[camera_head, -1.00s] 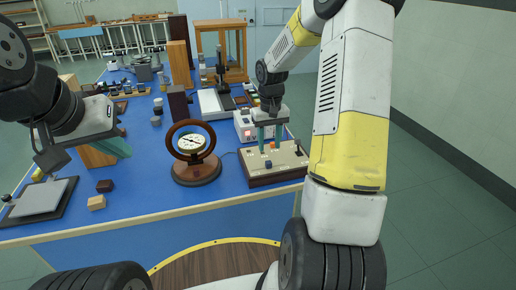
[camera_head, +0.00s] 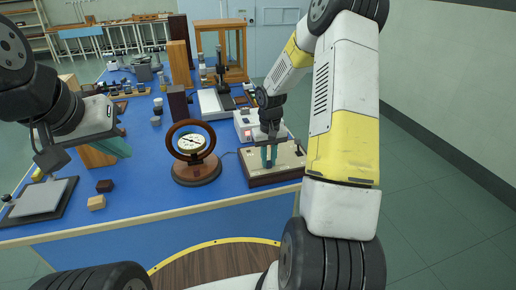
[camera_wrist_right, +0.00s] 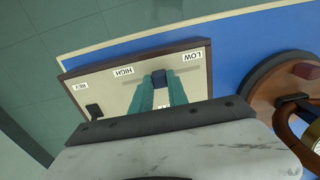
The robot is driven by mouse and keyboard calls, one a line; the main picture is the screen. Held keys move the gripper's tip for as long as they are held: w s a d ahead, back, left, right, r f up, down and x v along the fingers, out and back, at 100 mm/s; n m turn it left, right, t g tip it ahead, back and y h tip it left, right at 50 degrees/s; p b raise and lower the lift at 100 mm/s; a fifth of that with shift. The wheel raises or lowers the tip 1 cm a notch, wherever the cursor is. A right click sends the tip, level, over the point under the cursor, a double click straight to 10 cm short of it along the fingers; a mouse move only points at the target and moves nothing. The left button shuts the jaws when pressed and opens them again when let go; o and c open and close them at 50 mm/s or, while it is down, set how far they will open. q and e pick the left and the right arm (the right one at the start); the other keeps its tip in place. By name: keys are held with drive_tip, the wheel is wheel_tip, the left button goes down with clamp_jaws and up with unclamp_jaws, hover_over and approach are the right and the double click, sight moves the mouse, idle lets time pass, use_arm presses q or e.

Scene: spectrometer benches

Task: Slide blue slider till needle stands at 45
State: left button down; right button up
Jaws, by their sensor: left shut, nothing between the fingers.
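The control box (camera_head: 285,174) has a light top and a dark wooden rim. In the right wrist view, the dark blue slider (camera_wrist_right: 163,78) is in a slot between the LOW and HIGH labels, nearer LOW. My right gripper (camera_head: 269,160) points down over the box, its teal fingers (camera_wrist_right: 161,90) on both sides of the slider, seemingly touching it. The round dial (camera_head: 192,143) stands in a wooden ring on a base left of the box; its needle is too small to read. My left gripper (camera_head: 118,147) is shut and empty, above the table's left side.
A black switch (camera_wrist_right: 94,110) near the REV label is on the box. Behind it stands a white instrument (camera_head: 245,126). Small wooden blocks (camera_head: 97,202) and a grey plate (camera_head: 41,197) lie at left. Blue table (camera_head: 150,215) is clear before the dial.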

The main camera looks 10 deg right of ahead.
clamp_jaws()
idle(0.9)
drive_tip(key=shift+d, duration=0.45)
drive_tip(key=o, duration=0.7)
unclamp_jaws()
drive_tip(key=shift+r, duration=3.9)
